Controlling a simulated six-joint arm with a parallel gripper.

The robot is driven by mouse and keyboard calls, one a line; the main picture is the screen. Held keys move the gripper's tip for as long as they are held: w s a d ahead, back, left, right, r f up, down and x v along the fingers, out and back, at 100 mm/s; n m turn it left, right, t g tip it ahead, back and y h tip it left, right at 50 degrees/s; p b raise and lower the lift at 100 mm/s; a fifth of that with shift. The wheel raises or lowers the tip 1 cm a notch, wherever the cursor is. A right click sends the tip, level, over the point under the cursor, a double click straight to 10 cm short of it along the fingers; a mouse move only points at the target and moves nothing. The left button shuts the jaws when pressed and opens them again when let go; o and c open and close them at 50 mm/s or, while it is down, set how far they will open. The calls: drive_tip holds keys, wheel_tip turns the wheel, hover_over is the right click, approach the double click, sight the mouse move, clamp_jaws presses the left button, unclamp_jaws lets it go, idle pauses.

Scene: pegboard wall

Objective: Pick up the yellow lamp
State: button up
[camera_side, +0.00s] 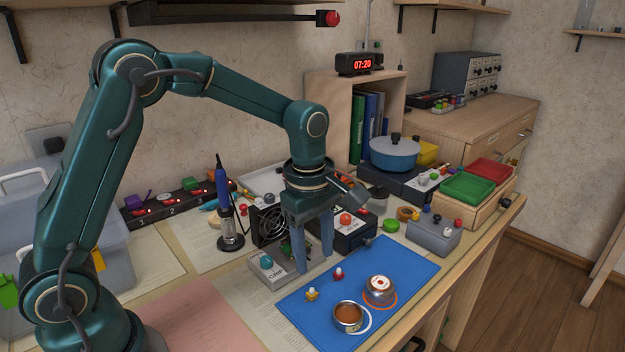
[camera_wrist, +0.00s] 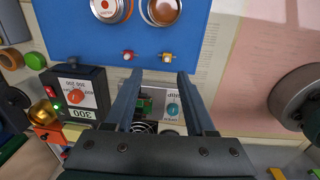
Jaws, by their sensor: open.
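The yellow lamp (camera_side: 312,294) is a small yellow block with a pale top. It sits on the blue mat (camera_side: 405,262) near the mat's left edge. In the wrist view the yellow lamp (camera_wrist: 167,57) is just beyond my fingertips, nearer the right one. A similar red lamp (camera_side: 338,273) stands beside it and also shows in the wrist view (camera_wrist: 127,54). My gripper (camera_side: 314,263) points down, open and empty, behind the two lamps. In the wrist view my gripper (camera_wrist: 156,74) has its fingers wide apart, with nothing between the tips.
Two round metal tins (camera_side: 348,317) (camera_side: 380,291) lie at the mat's front. A grey box with a teal knob (camera_side: 268,266), a black fan (camera_side: 271,224) and a black box with a red knob (camera_side: 346,221) crowd around my gripper. The mat's right part is clear.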

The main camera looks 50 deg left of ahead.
sight(312, 288)
drive_tip(key=shift+s+f+g, duration=0.25)
drive_tip(key=shift+f+g, duration=0.15)
drive_tip(key=shift+f, duration=3.3)
clamp_jaws()
